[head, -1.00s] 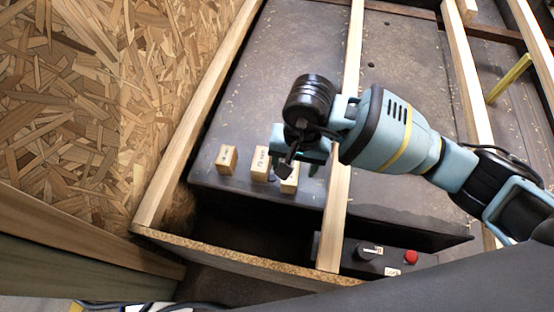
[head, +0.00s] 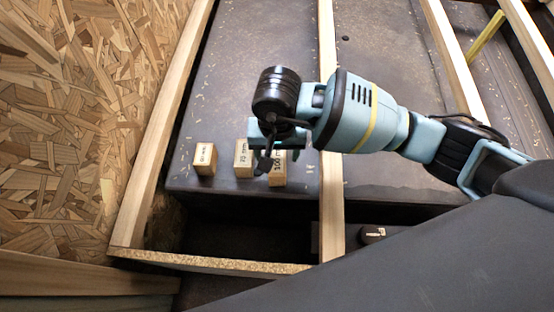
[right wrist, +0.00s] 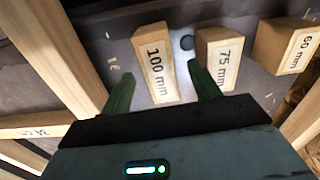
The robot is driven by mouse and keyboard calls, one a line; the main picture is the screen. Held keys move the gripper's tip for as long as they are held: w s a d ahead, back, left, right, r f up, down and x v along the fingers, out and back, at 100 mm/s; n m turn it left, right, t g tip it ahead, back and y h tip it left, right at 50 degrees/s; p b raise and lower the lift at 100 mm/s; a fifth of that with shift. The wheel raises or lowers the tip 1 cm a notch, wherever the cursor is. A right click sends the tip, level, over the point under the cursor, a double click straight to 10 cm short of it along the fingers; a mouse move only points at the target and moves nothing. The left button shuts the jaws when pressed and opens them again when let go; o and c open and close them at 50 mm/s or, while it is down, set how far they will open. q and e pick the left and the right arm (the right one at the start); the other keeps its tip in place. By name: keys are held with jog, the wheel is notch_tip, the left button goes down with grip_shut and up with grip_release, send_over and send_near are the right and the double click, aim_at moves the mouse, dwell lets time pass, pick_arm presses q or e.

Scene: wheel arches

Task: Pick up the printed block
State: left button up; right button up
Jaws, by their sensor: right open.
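Three wooden blocks with printed labels stand in a row on the dark panel: the 60 mm block (head: 205,159), the 75 mm block (head: 243,157) and the 100 mm block (head: 278,177). My right gripper (head: 273,153) is open and empty, over the 100 mm block and partly covering it in the head view. In the right wrist view, the 100 mm block (right wrist: 156,64) shows ahead between the open fingers (right wrist: 160,85), nearer the left one. The 75 mm block (right wrist: 219,62) is just beyond the right finger, with the 60 mm block (right wrist: 288,46) further right. My left gripper is not in view.
A wooden rail (head: 328,130) runs just right of the 100 mm block. Another rail (head: 165,130) and a chipboard wall (head: 70,120) stand on the left. A chipboard edge (head: 210,262) lies in front of a dark gap. A black knob (head: 372,234) is at lower right.

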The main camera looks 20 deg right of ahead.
aim_at(277, 157)
notch_tip(277, 157, down, 4)
jog(key=shift+b, duration=0.9)
jog(key=shift+w+f, duration=0.1)
jog(key=shift+f, duration=0.35)
jog(key=c, duration=1.1)
notch_tip(277, 157, up, 10)
jog(key=p, duration=0.3)
jog(key=shift+r, duration=0.1)
jog(key=shift+d+p, duration=0.15)
jog(key=shift+p, duration=0.15)
